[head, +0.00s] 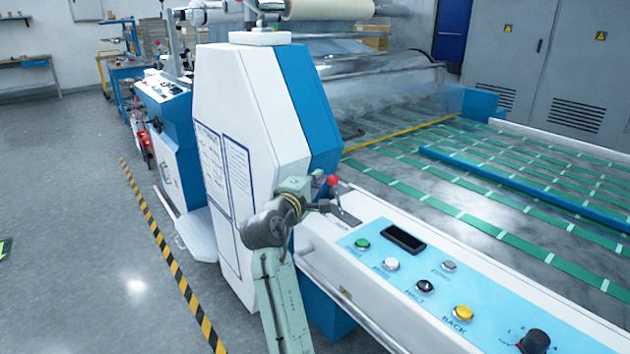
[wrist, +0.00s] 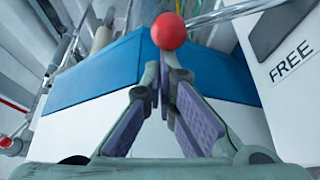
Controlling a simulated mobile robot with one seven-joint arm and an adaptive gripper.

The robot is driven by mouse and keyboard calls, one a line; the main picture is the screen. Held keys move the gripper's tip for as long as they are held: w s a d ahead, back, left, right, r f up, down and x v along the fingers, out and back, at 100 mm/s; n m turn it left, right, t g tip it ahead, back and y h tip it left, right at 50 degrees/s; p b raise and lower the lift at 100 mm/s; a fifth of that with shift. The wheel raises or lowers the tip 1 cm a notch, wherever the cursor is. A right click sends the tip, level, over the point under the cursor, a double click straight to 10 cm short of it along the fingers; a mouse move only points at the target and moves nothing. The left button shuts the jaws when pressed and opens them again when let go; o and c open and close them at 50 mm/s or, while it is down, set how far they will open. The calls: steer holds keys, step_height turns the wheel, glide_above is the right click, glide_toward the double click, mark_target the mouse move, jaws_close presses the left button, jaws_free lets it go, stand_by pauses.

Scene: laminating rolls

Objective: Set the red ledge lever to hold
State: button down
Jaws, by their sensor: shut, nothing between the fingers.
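The lever's red ball knob (head: 332,180) stands above the far end of the white ledge (head: 318,236), close to the blue-and-white machine housing. The word FREE (wrist: 292,62) is on the ledge at the right. A hold mark is not readable.
A blue control panel with a green button (head: 362,244), a dark display (head: 404,238), a yellow button (head: 463,313) and a black dial (head: 535,341) lies along the ledge. The tall housing (head: 247,110) stands behind my gripper. Open floor lies at the left.

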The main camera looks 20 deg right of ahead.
steer(key=shift+s+d+r+m+b, duration=0.1)
steer(key=shift+s+r+m+b, duration=0.05)
steer(key=shift+s+m+b, duration=0.2)
steer(key=shift+s+d+r+m+t+h+b, duration=0.15)
steer(key=shift+s+m+h+b, duration=0.2)
steer(key=shift+b, duration=0.25)
steer(key=shift+s+d+r+m+t+h+b, duration=0.15)
steer(key=shift+s+m+b, duration=0.1)
steer(key=shift+m+b, duration=0.25)
steer(key=s+d+m+h+b, duration=0.2)
steer(key=s+m+h+b, duration=0.1)
steer(key=s+m+b, duration=0.3)
steer(key=shift+s+d+r+m+t+b, duration=0.2)
steer(key=shift+s+r+m+t+b, duration=0.2)
steer(key=shift+b, duration=0.4)
